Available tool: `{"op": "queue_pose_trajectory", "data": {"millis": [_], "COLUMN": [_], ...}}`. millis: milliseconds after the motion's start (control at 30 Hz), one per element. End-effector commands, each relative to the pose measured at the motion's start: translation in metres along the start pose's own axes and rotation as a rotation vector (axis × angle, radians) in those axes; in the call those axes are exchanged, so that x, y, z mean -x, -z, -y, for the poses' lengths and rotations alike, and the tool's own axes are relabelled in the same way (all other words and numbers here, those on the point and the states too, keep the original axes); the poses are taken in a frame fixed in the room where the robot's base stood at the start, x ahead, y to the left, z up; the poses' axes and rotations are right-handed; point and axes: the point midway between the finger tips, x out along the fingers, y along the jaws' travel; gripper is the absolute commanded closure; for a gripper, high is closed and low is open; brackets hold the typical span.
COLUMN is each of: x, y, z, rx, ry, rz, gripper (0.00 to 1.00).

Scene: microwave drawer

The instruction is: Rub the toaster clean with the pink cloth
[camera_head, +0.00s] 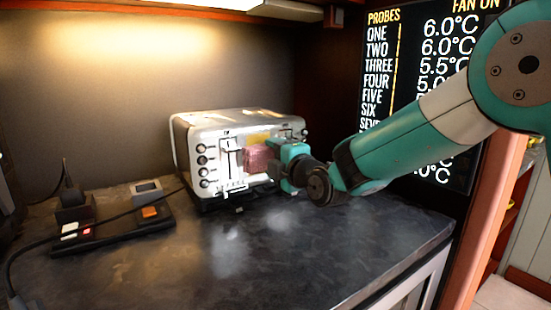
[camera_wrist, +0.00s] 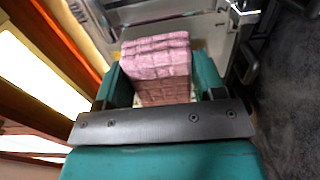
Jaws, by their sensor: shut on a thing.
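The toaster (camera_head: 205,132) is a silver box with dark knobs and slots on its front. It stands upright on the dark counter. The pink cloth (camera_head: 257,158) is a folded block held at the front of the toaster, right of the left lever slot. My gripper (camera_head: 278,162) is shut on the cloth. In the wrist view the cloth (camera_wrist: 157,62) sits between the teal fingers of my gripper (camera_wrist: 155,85), with the toaster front (camera_wrist: 205,30) just beyond it. I cannot tell whether the cloth touches the toaster. Part of the toaster's front is hidden behind my gripper.
A power strip (camera_head: 115,232) with plugs and a cable lies on the counter (camera_head: 200,270) at left. A black temperature display (camera_head: 410,60) stands behind my arm at right. The counter in front of the toaster is clear.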

Motion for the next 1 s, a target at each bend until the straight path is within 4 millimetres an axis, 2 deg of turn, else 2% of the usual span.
{"op": "queue_pose_trajectory", "data": {"millis": [1000], "x": [-0.012], "y": [0.0], "z": [0.0], "rx": [0.0], "ry": [0.0], "rz": [0.0], "gripper": [0.67]}}
